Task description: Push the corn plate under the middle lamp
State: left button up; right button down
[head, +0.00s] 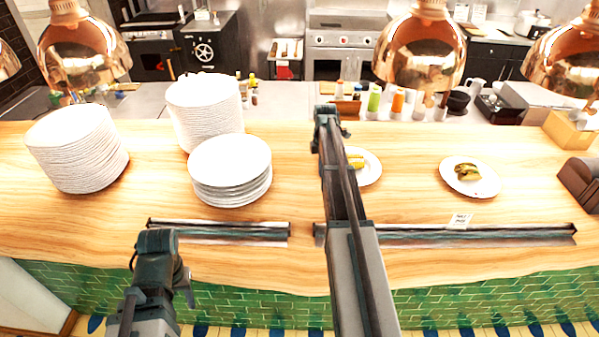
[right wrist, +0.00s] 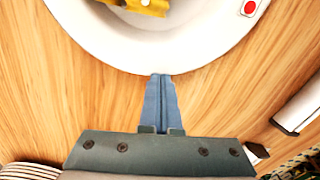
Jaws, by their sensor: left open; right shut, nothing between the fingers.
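The corn plate (head: 370,168) is a white plate with yellow corn (head: 355,160) on the wooden counter, partly hidden behind my right arm. In the right wrist view its white rim (right wrist: 100,45) fills the top, with the corn (right wrist: 145,6) cut off. My right gripper (right wrist: 160,76) is shut and empty, its tips at the rim; I cannot tell if they touch. The head view hides these fingers behind my arm. The middle copper lamp (head: 420,50) hangs behind and to the right of the plate. My left gripper (head: 160,275) is open, low at the counter's front edge, mostly hidden.
Stacks of white plates (head: 75,150) stand on the left. A burger plate (head: 483,185) sits right of the corn plate. Metal rails (head: 450,234) run along the counter's front, with a small card (head: 460,220). Bottles (head: 374,98) stand behind the counter.

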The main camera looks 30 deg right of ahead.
aim_at(365, 169)
jog(key=s+d, duration=0.2)
jog(key=d, duration=0.3)
jog(key=s+d, duration=0.1)
jog(key=d, duration=0.4)
jog(key=s+d, duration=0.2)
jog(key=d, duration=0.3)
jog(key=shift+s+d, duration=0.25)
jog(key=shift+s, duration=0.05)
jog(key=shift+r, duration=0.1)
jog(key=shift+r+p, duration=0.85)
jog(key=shift+p, duration=0.05)
notch_tip(365, 169, up, 2)
jog(key=shift+r+p, duration=0.1)
jog(key=shift+p, duration=1)
jog(key=s+a, duration=0.3)
jog(key=a, duration=0.1)
jog(key=s+a, duration=0.3)
jog(key=s, duration=0.1)
jog(key=s+a+r+p, duration=0.1)
jog(key=s+a, duration=0.2)
jog(key=a, duration=0.1)
jog(key=shift+s+a, duration=0.3)
jog(key=shift+s, duration=0.1)
jog(key=shift+s+a, duration=0.1)
